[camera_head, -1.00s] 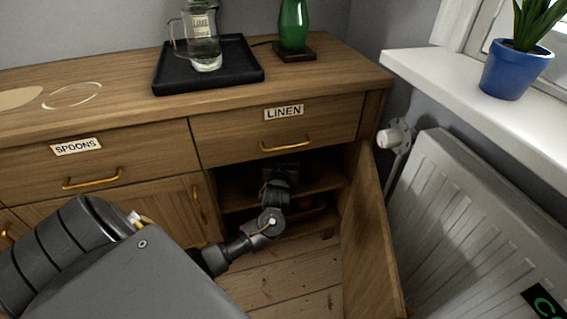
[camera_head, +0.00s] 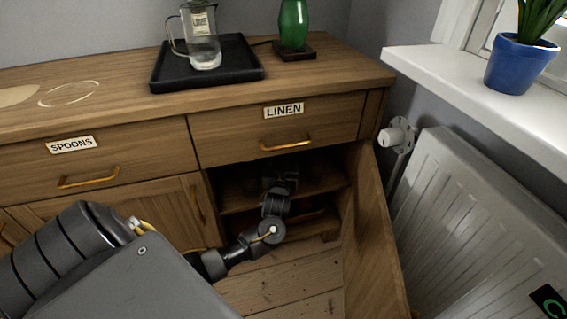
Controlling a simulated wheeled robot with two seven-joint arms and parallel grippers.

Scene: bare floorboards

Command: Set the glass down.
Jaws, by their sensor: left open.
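My left gripper (camera_head: 286,180) is inside the open cupboard below the LINEN drawer, at the end of my left arm, which comes in from the lower left. It is open, but its fingers are dark and hard to make out in the shadow. I cannot make out a drinking glass there; the cupboard interior is dim and partly covered by my wrist. The cupboard shelf (camera_head: 238,203) shows beside my wrist. My right gripper is not in view.
The open cupboard door (camera_head: 372,240) stands right of my arm, near a white radiator (camera_head: 450,215). On top are a black tray (camera_head: 245,72) with a clear jug (camera_head: 203,42), and a green bottle (camera_head: 293,25) on a dark base. A blue plant pot (camera_head: 520,65) stands on the sill.

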